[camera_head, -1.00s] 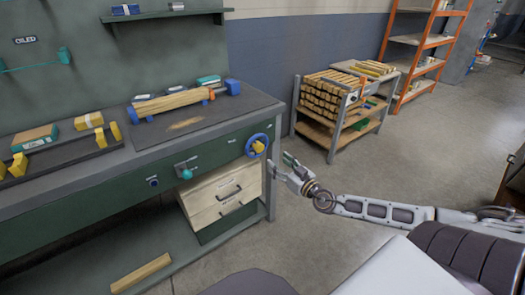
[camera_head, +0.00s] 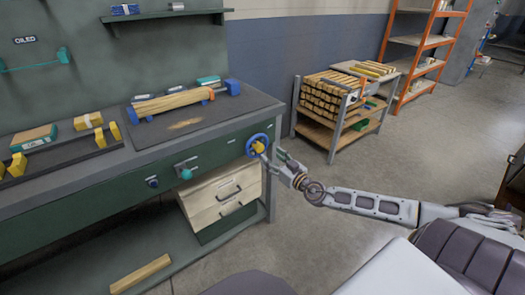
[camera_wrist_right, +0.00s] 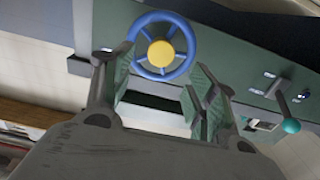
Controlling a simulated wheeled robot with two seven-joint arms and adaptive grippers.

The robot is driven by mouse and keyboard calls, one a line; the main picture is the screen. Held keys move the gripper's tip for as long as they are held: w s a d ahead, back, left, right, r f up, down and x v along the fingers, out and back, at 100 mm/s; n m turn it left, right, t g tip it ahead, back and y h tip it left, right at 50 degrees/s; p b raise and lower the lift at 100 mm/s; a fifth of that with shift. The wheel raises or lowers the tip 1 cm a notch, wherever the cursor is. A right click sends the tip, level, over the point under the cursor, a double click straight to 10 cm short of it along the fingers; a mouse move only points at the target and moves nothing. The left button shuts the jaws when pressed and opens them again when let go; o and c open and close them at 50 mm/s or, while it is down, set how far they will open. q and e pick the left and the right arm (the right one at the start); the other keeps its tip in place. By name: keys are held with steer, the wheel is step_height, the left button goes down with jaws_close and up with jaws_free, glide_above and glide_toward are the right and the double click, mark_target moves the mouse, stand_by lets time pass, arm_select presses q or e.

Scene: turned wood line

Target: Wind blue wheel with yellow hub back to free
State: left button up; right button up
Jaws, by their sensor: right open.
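The blue wheel (camera_head: 250,141) with a yellow hub (camera_head: 259,147) is on the green front of the workbench, near its right end. In the right wrist view the blue rim (camera_wrist_right: 188,60) and yellow hub (camera_wrist_right: 161,53) show face on, with spokes between them. My right gripper (camera_head: 270,156) is open and empty, close in front of the wheel. In the right wrist view its fingers (camera_wrist_right: 158,84) stand apart, with the wheel beyond and above the gap between them. I cannot tell whether a finger touches the rim. My left gripper is out of view.
A teal-knobbed lever (camera_head: 186,173) and a dark blue knob (camera_head: 152,182) are on the bench front left of the wheel. Drawers (camera_head: 224,197) sit below. A turned wood piece (camera_head: 173,102) lies on the bench top.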

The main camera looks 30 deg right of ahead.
mark_target(261, 148)
steer(key=shift+w+a, duration=0.2)
steer(key=shift+w, duration=2.4)
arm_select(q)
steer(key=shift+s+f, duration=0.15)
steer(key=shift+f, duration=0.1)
arm_select(e)
steer(key=shift+w+a, duration=0.1)
steer(key=shift+w, duration=0.75)
steer(key=c, duration=1)
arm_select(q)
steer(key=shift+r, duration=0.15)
arm_select(e)
steer(key=shift+c, duration=0.2)
